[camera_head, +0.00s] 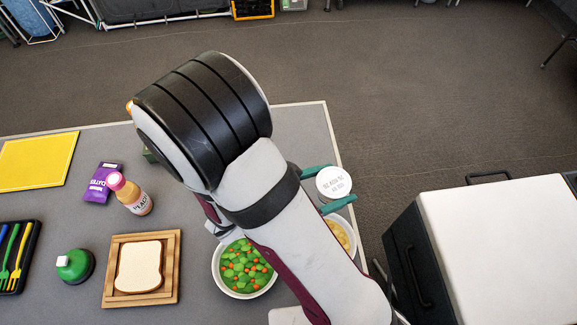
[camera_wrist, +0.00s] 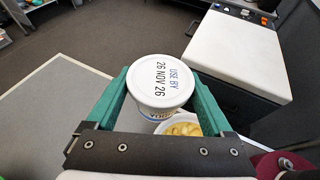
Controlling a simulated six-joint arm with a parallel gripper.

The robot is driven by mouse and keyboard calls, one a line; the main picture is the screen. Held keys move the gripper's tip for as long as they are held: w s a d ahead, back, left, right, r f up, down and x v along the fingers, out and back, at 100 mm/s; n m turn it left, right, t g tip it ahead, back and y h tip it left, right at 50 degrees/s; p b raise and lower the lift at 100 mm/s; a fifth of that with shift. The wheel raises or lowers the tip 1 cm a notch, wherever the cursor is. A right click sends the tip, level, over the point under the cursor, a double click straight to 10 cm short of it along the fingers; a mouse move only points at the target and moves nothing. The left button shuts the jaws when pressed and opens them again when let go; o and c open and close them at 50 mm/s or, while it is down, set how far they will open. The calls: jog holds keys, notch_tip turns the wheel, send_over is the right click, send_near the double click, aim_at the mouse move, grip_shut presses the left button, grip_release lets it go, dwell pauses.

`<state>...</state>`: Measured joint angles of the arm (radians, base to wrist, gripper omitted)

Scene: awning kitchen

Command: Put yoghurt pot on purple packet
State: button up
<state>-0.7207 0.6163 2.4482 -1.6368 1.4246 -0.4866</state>
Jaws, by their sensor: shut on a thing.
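The yoghurt pot (camera_head: 334,182) has a white lid with printed text. In the wrist view the yoghurt pot (camera_wrist: 161,85) stands upright between the green fingers of my gripper (camera_wrist: 160,92). My gripper (camera_head: 328,186) is shut on the pot at the right edge of the table in the head view. The pot appears above a bowl of yellow food, partly covering it. The purple packet (camera_head: 101,183) lies on the left part of the table, well to the left of my gripper. The packet is not in the wrist view.
A peach bottle (camera_head: 130,194) stands right beside the packet. A bowl of peas and carrots (camera_head: 243,270), bread on a wooden board (camera_head: 112,293), a green bottle (camera_head: 74,266), a cutlery tray (camera_head: 33,275) and a yellow board (camera_head: 38,162) occupy the table. A white-topped cabinet (camera_head: 500,245) stands right.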

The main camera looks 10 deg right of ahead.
notch_tip(320, 180, up, 13)
jog(key=w+a+n+t+y, duration=0.3)
jog(key=w+a, duration=0.6)
jog(key=a, duration=0.4)
jog(key=shift+f+n+t, duration=0.35)
jog(key=shift+n+t, duration=0.35)
jog(key=shift+n, duration=0.1)
jog(key=w+a+n+t+y, duration=0.1)
jog(key=w+a, duration=0.1)
jog(key=a, duration=0.3)
jog(key=w+a+n+t+y, duration=0.1)
jog(key=a+n+y, duration=0.1)
jog(key=a, duration=0.3)
jog(key=w+a+n+y, duration=0.1)
jog(key=w+a, duration=0.1)
jog(key=a, duration=0.3)
jog(key=shift+w+a+f+n+t+y, duration=0.15)
jog(key=shift+w+a+n+t+y, duration=0.15)
jog(key=shift+w+a+t+y, duration=0.1)
jog(key=r+n+y, duration=0.1)
jog(key=n+y, duration=0.8)
jog(key=y, duration=0.1)
send_over(97, 189)
notch_tip(97, 189, down, 21)
jog(key=shift+r, duration=0.1)
jog(key=o, duration=1.2)
jog(key=shift+f, duration=0.2)
jog(key=shift+o, duration=0.2)
